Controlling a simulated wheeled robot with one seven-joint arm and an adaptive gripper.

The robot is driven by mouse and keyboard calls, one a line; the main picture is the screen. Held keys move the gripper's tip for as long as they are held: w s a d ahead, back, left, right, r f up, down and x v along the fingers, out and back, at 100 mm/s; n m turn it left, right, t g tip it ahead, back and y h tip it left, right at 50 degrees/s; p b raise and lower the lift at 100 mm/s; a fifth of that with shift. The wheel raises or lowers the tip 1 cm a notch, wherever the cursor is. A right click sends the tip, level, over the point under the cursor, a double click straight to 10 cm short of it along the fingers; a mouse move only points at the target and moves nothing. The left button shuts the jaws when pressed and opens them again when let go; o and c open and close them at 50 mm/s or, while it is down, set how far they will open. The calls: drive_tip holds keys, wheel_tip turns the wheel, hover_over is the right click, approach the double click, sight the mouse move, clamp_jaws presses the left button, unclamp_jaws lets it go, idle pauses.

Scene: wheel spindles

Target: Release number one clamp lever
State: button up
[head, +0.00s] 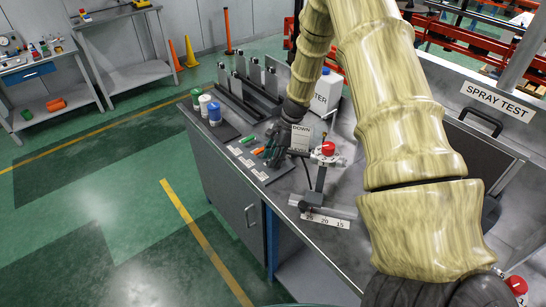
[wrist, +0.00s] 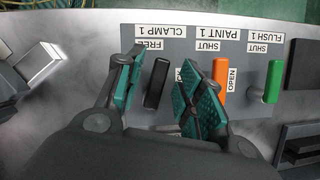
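The number one clamp lever is a black handle (wrist: 157,83) on a grey label plate (wrist: 185,35) marked CLAMP 1, seen upside down in the wrist view. The end of the handle nearest the lettering lies beside the word FREE; a second label right of it is mostly hidden by a finger. My gripper (wrist: 161,72) is open, with one teal-padded finger on each side of the black handle. Gaps show between the handle and both fingers. In the head view my gripper (head: 276,146) is low over the lever panel, and hides the black handle there.
An orange PAINT 1 lever (wrist: 220,78) stands close beside my right finger, with a green FLUSH 1 lever (wrist: 272,82) further right.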

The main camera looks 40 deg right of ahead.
drive_tip(key=shift+c, duration=0.5)
clamp_jaws()
drive_tip(key=shift+s+n+g, duration=0.2)
drive_tip(key=shift+n+g, duration=0.1)
drive_tip(key=shift+n, duration=0.55)
drive_tip(key=shift+s+n+g, duration=0.2)
drive_tip(key=shift+n+g, duration=0.1)
drive_tip(key=shift+n, duration=0.55)
drive_tip(key=shift+o, duration=0.5)
unclamp_jaws()
drive_tip(key=shift+r, duration=0.1)
drive_tip(key=v, duration=1.1)
drive_tip(key=shift+d+r, duration=0.25)
drive_tip(key=shift+r, duration=0.1)
